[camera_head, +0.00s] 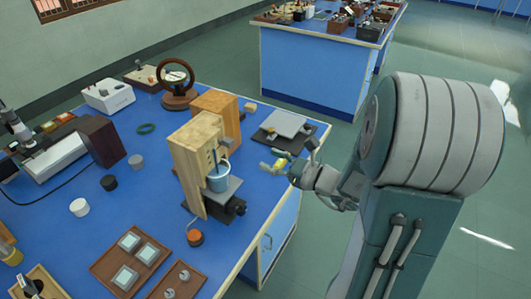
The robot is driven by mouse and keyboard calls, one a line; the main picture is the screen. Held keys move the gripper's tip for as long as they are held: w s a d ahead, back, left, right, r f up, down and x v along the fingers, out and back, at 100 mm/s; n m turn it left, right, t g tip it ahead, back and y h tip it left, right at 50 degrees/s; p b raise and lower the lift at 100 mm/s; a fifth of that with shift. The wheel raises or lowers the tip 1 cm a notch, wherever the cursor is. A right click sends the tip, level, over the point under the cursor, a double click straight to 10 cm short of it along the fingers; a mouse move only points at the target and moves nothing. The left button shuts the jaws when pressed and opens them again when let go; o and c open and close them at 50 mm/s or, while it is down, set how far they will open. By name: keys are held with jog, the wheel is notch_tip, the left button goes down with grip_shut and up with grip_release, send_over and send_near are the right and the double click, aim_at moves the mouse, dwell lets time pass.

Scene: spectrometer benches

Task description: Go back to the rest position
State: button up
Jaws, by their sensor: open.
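My gripper (296,160) is at the right edge of the blue-topped bench (262,206), with its fingers pointing left. It is open, and I see nothing held between the fingers. A small yellowish part (280,163) shows close to the fingertips; I cannot tell whether it touches them. My forearm hides part of the floor on the right.
A grey plate device (284,124) lies just behind the gripper. A wheel on a stand (178,98), a wooden block (222,108) and sample trays (130,262) crowd the bench. A second blue bench (315,68) stands behind. Open floor (490,150) lies to the right.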

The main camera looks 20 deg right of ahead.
jog(key=s+a+n+g+h, duration=0.1)
jog(key=s+a+n+g, duration=1.2)
jog(key=n, duration=0.4)
jog(key=s+d+r+n+t+h, duration=0.4)
jog(key=d+r+n+h, duration=0.1)
jog(key=n+h, duration=0.4)
jog(key=r+n, duration=0.1)
jog(key=n, duration=0.1)
jog(key=shift+s+d+n+h, duration=0.2)
jog(key=shift+n+h, duration=0.1)
jog(key=shift+n, duration=0.1)
